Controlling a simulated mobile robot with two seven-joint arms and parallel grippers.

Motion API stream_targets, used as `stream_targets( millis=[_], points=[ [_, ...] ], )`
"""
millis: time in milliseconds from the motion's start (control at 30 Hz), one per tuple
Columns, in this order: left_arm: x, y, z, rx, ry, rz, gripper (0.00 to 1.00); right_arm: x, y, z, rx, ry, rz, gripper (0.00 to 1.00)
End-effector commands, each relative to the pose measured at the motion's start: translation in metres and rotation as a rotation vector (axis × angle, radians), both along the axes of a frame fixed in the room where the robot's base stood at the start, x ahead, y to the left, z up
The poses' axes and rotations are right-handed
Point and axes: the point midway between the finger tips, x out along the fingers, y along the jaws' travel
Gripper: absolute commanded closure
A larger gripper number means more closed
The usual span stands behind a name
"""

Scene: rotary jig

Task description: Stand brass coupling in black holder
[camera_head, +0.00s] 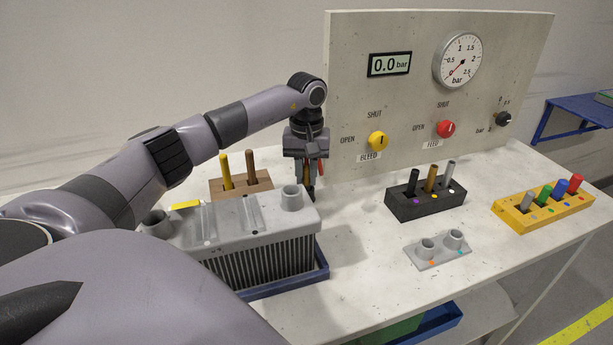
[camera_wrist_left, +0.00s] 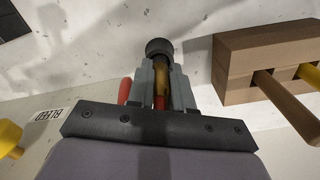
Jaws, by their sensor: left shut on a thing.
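My left gripper (camera_head: 309,178) points down behind the grey ribbed unit, in front of the panel. It is shut on the brass coupling, whose brass-coloured body (camera_wrist_left: 159,76) shows between the fingers in the left wrist view, with a dark round end (camera_wrist_left: 158,47) beyond the fingertips. Red parts (camera_wrist_left: 124,90) show beside and between the fingers; I cannot tell whether they belong to it. The black holder (camera_head: 425,205) stands right of the gripper, apart from it. Black, brass-brown and grey pieces stand in it. My right gripper is not in view.
The grey ribbed unit (camera_head: 260,258) sits in a blue tray (camera_head: 322,270) in front of the gripper. A wooden block (camera_head: 262,182) with yellow and brown pegs stands left. A grey two-socket plate (camera_head: 437,257) and yellow rack (camera_head: 545,212) are right. Table between is clear.

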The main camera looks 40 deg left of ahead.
Motion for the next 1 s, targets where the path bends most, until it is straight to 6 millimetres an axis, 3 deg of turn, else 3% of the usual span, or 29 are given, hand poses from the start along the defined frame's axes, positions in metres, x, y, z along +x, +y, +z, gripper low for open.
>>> stream_targets(
  millis=[100, 833, 867, 900, 1000],
  points=[
    [0.0, 0.0, -0.011, -0.001, -0.001, -0.001, 1.0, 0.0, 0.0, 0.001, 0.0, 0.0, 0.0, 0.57],
    [-0.001, -0.001, -0.028, 0.0, 0.006, 0.0, 1.0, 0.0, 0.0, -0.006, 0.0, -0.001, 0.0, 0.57],
    [-0.002, -0.001, -0.029, 0.001, 0.008, 0.0, 0.7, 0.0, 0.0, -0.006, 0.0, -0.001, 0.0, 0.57],
    [-0.002, -0.001, -0.029, 0.001, 0.008, 0.0, 0.57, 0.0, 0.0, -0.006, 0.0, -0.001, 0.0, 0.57],
    [-0.002, 0.0, -0.029, 0.002, 0.011, 0.0, 0.54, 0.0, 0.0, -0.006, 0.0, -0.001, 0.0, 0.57]
  ],
)
